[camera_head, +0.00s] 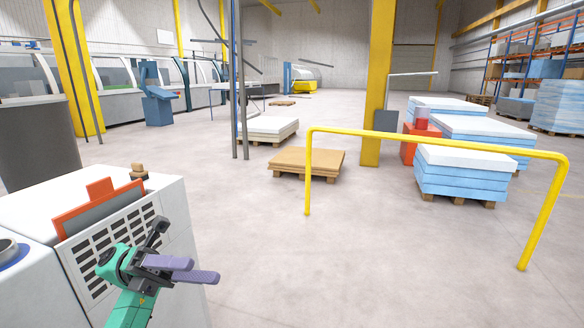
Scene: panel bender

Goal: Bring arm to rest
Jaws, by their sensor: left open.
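My left gripper (190,268) shows at the lower left, on a green arm that comes in from the bottom edge. Its two flat purple fingers point right, with a small gap between them. It is open, and no object shows between the fingers. It is in front of the white cabinet (182,222) with the dark grille; whether it touches the cabinet cannot be told. My right gripper is not in view.
A yellow guard rail (440,140) stands at the right. Beyond it are blue-and-white sheet stacks (462,172) on pallets. A wooden pallet (306,160) lies mid-floor. An orange-framed panel (100,208) stands on the cabinet. The floor right of the gripper is clear.

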